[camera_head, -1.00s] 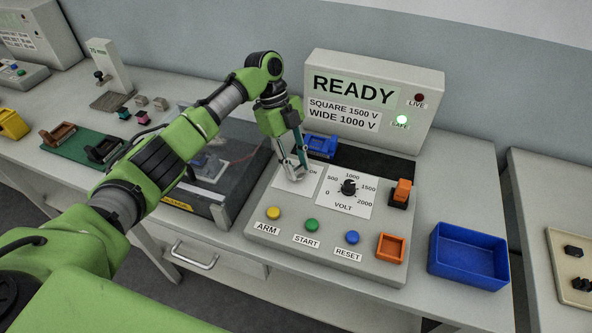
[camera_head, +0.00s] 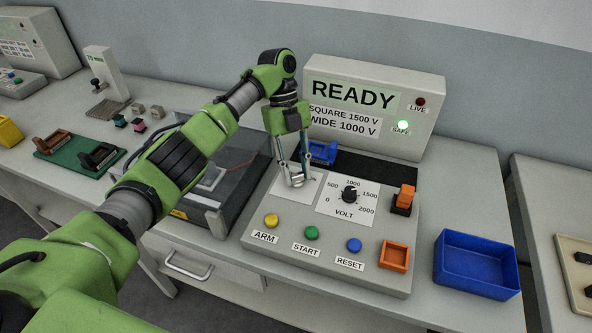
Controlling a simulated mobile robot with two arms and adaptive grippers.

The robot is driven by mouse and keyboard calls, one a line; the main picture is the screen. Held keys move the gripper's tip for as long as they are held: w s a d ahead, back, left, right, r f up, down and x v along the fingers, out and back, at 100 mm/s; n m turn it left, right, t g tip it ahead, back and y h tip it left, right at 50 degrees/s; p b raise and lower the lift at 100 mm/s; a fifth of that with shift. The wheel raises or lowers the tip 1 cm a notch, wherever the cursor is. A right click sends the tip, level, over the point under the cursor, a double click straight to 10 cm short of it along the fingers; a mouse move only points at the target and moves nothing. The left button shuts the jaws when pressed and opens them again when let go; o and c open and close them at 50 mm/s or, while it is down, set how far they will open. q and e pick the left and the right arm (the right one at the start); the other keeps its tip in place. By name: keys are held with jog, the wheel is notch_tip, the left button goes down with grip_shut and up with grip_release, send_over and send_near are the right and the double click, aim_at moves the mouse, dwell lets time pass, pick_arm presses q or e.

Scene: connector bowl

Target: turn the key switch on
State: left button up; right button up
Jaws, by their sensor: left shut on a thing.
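My left gripper (camera_head: 297,180) points down over the white key switch plate (camera_head: 285,191) at the upper left of the grey control panel. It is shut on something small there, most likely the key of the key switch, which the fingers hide. Most of the plate's lettering is hidden too. My right gripper is not in view.
The volt dial (camera_head: 349,193) is right of the plate. Yellow (camera_head: 271,221), green (camera_head: 312,232) and blue (camera_head: 354,245) buttons line the front. The display (camera_head: 353,95) reads READY with the SAFE lamp (camera_head: 402,125) lit. A blue tray (camera_head: 478,287) stands right.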

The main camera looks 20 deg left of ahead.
pick_arm(q)
jog(key=o, duration=1.1)
jog(key=v, duration=1.2)
jog(key=shift+s, duration=0.1)
